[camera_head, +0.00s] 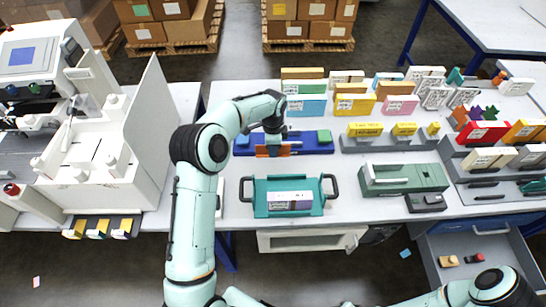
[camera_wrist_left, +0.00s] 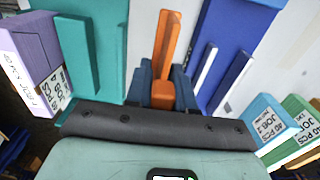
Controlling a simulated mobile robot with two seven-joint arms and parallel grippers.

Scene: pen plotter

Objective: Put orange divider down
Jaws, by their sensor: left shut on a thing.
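My left gripper (camera_head: 273,143) is shut on the orange divider (camera_head: 263,152), low over the front edge of the blue holder (camera_head: 310,144). In the left wrist view the orange divider (camera_wrist_left: 167,45) stands up between the dark fingers (camera_wrist_left: 162,82). There it appears over the white gap between the teal tray (camera_wrist_left: 106,50) and the blue holder (camera_wrist_left: 232,45). Whether it touches the table or holder cannot be told. The teal tray with two black handles also shows in the head view (camera_head: 260,203). My right gripper is out of the picture.
Rows of coloured boxes (camera_head: 303,105) stand behind the blue holder. A white machine (camera_head: 110,170) with a tall panel is on the left. A green case (camera_head: 400,180) lies right of the tray.

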